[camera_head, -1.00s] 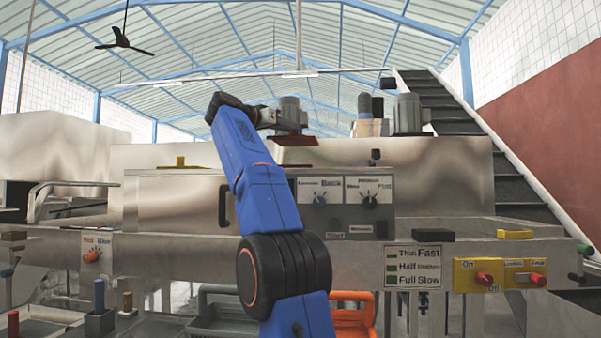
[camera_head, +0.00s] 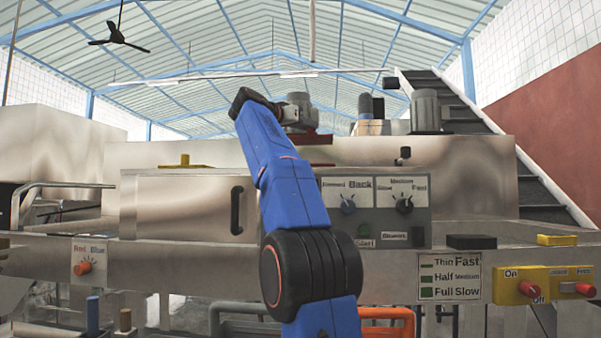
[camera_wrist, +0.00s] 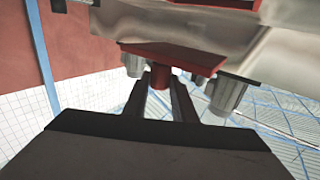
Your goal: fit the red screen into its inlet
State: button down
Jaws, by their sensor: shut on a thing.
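The red screen (camera_wrist: 172,58) is a flat red plate with a short round red stem. In the wrist view my gripper (camera_wrist: 160,86) is shut on the stem, and the plate lies beyond the fingertips. In the head view the red screen (camera_head: 312,138) is at the arm's end, above the machine's top, partly hidden by my blue arm. The inlet cannot be made out clearly. A second red part (camera_wrist: 236,3) shows at the wrist view's top edge, on a pale metal surface; I cannot tell whether it belongs to the inlet.
The steel machine (camera_head: 178,205) spans the view ahead, with a knob panel (camera_head: 375,205) right of my arm. Grey motors (camera_head: 425,108) stand behind its top. A yellow-handled part (camera_head: 186,161) sits on top at left. An orange crate (camera_head: 388,328) is low in front.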

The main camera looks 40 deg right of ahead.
jog(key=shift+w+f, duration=0.15)
jog(key=shift+w, duration=0.1)
jog(key=shift+f, duration=4.85)
jog(key=c, duration=1.5)
grip_release()
jog(key=shift+o, duration=0.2)
jog(key=s+a, duration=0.1)
jog(key=a, duration=1.1)
jog(key=shift+s, duration=0.2)
